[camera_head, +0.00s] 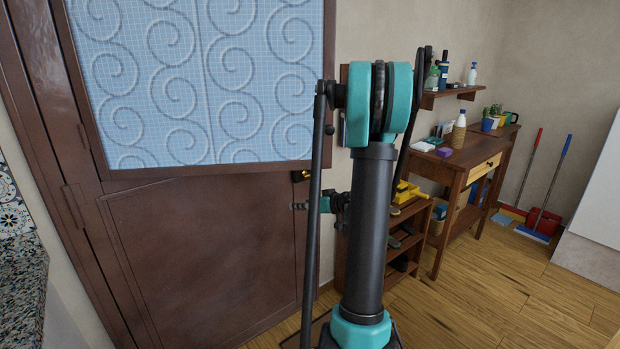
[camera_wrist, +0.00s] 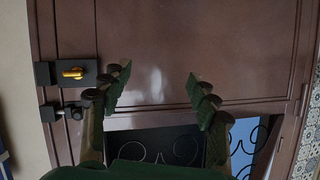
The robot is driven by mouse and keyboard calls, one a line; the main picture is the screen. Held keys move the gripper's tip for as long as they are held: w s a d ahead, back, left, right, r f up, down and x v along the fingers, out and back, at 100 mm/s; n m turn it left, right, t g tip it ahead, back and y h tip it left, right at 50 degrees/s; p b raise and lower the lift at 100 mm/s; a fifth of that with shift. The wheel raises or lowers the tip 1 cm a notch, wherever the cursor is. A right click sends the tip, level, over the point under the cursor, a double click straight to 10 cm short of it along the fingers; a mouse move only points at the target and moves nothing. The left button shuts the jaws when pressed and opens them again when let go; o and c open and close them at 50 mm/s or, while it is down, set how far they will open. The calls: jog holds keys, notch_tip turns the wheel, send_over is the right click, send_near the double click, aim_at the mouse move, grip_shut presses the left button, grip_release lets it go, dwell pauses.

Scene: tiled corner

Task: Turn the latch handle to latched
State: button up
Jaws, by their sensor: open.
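The brown door (camera_head: 215,250) has a pale blue scrolled panel in its upper half. A small brass-coloured latch handle (camera_head: 301,176) shows at the door's right edge, just below that panel. In the wrist view the brass handle (camera_wrist: 73,73) lies crosswise on a black plate, left of my fingers. My gripper (camera_head: 298,206) is just below the latch in the head view, partly hidden by my arm. In the wrist view my gripper (camera_wrist: 158,92) has its fingers wide apart, with only door surface between them. It is apart from the handle.
A dark bolt fitting (camera_wrist: 70,112) sits by the latch plate. Right of my arm stand a low wooden shelf (camera_head: 355,250), a wooden desk (camera_head: 480,165) with bottles and plants, and a wall shelf (camera_head: 455,95). A broom and dustpan (camera_head: 540,222) stand farther right. Wooden floor is clear at lower right.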

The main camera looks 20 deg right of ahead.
aim_at(309, 175)
jog(key=w+d+t, duration=0.3)
jog(key=d, duration=0.5)
jog(key=w+d+t, duration=0.2)
jog(key=w+d, duration=0.1)
jog(key=d, duration=0.4)
jog(key=shift+h, duration=0.4)
jog(key=x, duration=1.6)
jog(key=shift+w+r, duration=0.15)
jog(key=shift+w, duration=0.2)
jog(key=c, duration=1.2)
